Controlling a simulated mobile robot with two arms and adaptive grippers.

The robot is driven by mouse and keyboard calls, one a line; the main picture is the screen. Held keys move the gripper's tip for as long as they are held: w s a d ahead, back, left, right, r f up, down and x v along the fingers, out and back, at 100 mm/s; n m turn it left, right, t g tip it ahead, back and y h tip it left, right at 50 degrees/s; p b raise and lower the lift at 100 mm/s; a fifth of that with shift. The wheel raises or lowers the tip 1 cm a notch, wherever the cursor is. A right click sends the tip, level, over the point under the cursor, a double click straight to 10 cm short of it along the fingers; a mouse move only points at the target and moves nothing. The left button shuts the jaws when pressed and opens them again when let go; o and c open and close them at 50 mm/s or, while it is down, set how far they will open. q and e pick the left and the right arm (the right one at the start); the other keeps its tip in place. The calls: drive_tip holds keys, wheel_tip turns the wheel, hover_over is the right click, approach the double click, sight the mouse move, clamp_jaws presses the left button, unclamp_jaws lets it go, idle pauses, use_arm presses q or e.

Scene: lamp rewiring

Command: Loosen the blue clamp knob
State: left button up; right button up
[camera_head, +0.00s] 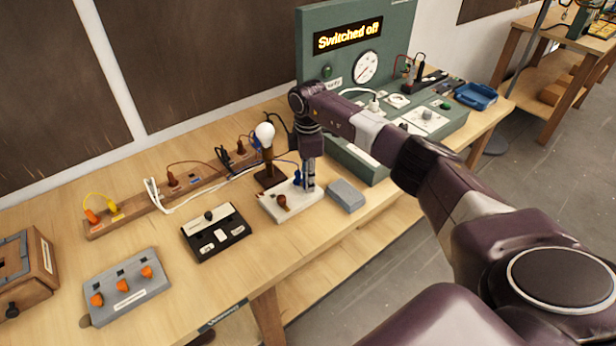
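The blue clamp knob (297,179) stands on a white block (284,211) on the workbench, at the back right of the block. My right gripper (309,187) points straight down at the right end of this block, right beside the blue knob. Its fingers are small and partly merge with the knob, so I cannot tell whether they touch it or how far apart they are. A brown knob (281,200) sits on the same block to the left. My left gripper is not in view.
A lamp bulb (265,134) on a brown stand is just behind the block. A grey box (346,195) lies close to its right. A black switch box (216,232) is to the left. A green panel (345,50) reading "Switched off" rises behind my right arm.

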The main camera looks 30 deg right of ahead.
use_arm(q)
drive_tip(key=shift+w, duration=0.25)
use_arm(e)
drive_tip(key=shift+c, duration=0.7)
clamp_jaws()
